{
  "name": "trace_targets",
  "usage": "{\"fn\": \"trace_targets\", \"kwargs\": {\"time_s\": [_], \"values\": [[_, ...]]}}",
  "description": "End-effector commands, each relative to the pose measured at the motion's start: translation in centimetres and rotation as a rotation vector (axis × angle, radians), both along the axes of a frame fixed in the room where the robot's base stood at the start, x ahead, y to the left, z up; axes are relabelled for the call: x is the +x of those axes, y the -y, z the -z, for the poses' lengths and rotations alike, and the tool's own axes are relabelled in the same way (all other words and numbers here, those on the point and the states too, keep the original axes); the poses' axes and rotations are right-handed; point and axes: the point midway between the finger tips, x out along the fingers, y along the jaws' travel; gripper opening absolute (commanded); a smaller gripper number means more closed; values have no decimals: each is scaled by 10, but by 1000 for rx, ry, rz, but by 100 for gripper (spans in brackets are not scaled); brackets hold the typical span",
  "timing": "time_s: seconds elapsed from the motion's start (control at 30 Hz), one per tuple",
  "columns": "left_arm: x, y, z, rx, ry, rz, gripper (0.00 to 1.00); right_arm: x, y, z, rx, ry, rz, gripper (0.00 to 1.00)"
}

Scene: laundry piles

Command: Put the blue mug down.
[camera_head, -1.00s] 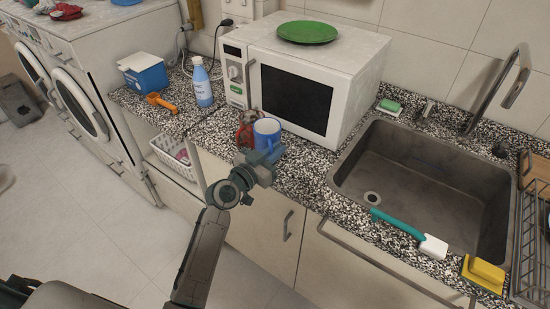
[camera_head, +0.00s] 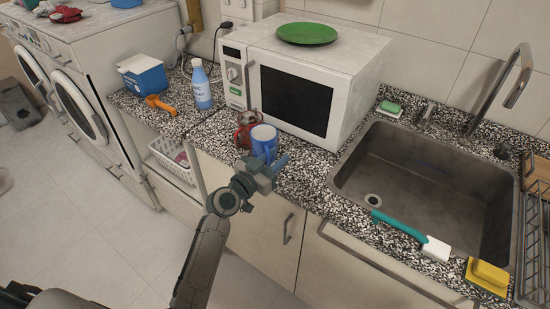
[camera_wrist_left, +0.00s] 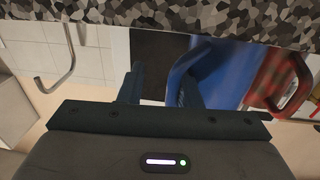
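The blue mug (camera_head: 264,139) stands upright at the front edge of the speckled counter, before the microwave. My left gripper (camera_head: 268,168) is just in front of it and hides its lower part in the head view. In the left wrist view the two fingers (camera_wrist_left: 162,88) are apart, with a dark gap between them. The mug (camera_wrist_left: 215,72) shows behind and beside the right finger there, close to the counter surface; whether a finger touches it I cannot tell. My right gripper is not in view.
A red object (camera_head: 246,131) stands close to the mug's left. The microwave (camera_head: 344,75) is behind, the sink (camera_head: 425,185) to the right. A blue-and-white bottle (camera_head: 202,88) and orange scoop (camera_head: 159,104) are left. Some counter is free between mug and sink.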

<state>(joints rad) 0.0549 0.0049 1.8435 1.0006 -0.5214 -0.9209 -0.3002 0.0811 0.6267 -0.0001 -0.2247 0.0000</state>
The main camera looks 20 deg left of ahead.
Motion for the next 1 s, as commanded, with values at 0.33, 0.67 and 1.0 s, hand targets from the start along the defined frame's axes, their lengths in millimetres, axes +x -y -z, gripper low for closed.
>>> {"fn": "trace_targets", "kwargs": {"time_s": [0.33, 0.67, 1.0], "values": [[-63, -29, 6, 7, 0, 0, 32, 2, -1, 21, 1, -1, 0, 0], [-105, -49, 3, 2, 1, 0, 32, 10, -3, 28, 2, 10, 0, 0], [-108, -51, 6, 0, -5, -3, 32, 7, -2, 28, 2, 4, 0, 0]]}}
